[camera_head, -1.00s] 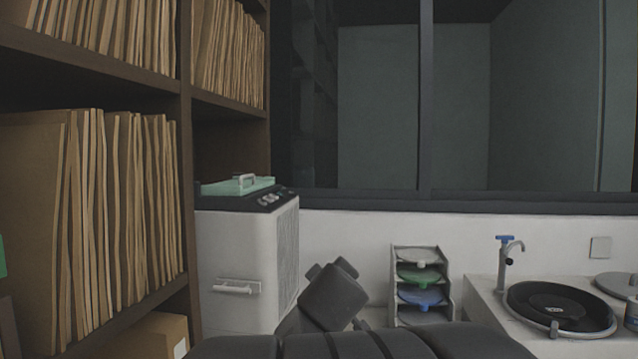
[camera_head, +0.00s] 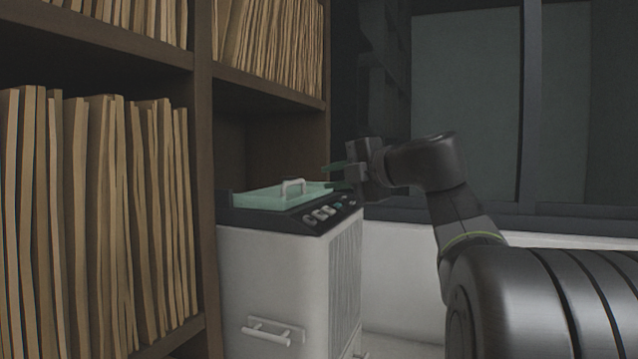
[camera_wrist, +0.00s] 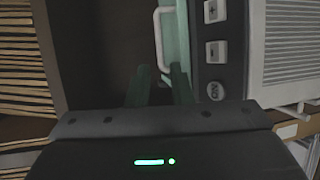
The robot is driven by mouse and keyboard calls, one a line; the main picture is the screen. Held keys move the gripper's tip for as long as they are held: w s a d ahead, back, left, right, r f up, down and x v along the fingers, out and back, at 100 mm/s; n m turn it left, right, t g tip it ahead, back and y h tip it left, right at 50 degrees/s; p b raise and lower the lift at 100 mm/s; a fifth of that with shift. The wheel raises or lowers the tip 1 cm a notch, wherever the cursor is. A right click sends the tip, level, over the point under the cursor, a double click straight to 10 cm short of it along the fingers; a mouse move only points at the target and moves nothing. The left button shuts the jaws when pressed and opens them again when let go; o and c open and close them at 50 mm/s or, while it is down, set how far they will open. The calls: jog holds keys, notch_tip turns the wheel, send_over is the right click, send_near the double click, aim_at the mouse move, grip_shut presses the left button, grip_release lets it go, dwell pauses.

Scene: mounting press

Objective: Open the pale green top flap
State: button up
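The pale green top flap (camera_head: 262,198) lies flat on top of the white mounting press (camera_head: 285,285). A white bar handle (camera_head: 293,186) stands up from it. My gripper (camera_head: 334,178) is to the right of the handle, just above the press's control panel side, with its two green fingers pointing left. I cannot tell the exact gap to the handle.
A dark control panel (camera_head: 325,213) with several buttons runs along the press's top edge. A lower white handle (camera_head: 270,331) is on its side. A brown shelf (camera_head: 205,130) full of folders (camera_head: 100,200) stands close on the left. A dark window (camera_head: 465,110) is behind.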

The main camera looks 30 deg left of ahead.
aim_at(295, 183)
jog(key=p+x, duration=0.1)
jog(key=x, duration=1.1)
jog(key=shift+w+a, duration=0.15)
jog(key=shift+a, duration=0.15)
jog(key=shift+c, duration=0.4)
grip_shut()
